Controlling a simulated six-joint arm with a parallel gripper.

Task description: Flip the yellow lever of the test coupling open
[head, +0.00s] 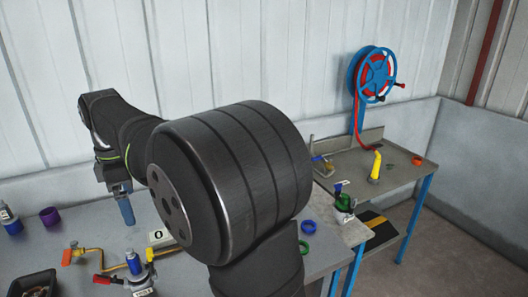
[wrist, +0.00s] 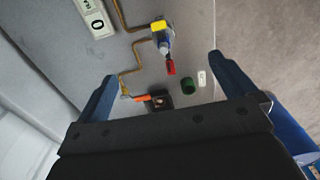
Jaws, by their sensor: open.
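A blue and grey coupling (head: 135,268) stands on the grey bench at the lower left of the head view, with a small label at its base. A small yellow lever (head: 149,255) shows at its right side, and a red handle (head: 102,279) points left. In the wrist view the yellow lever (wrist: 158,26) sits at the top, next to the coupling body (wrist: 164,43), with the red handle (wrist: 171,68) below. My gripper (wrist: 162,68) is open, its blue fingers apart and empty above the bench. In the head view one blue finger (head: 125,208) shows behind the coupling, apart from it.
A brass pipe (head: 91,249) with an orange handle (head: 67,257) lies beside the coupling. A second bench (head: 400,172) stands right, with a hose reel (head: 376,75) above.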

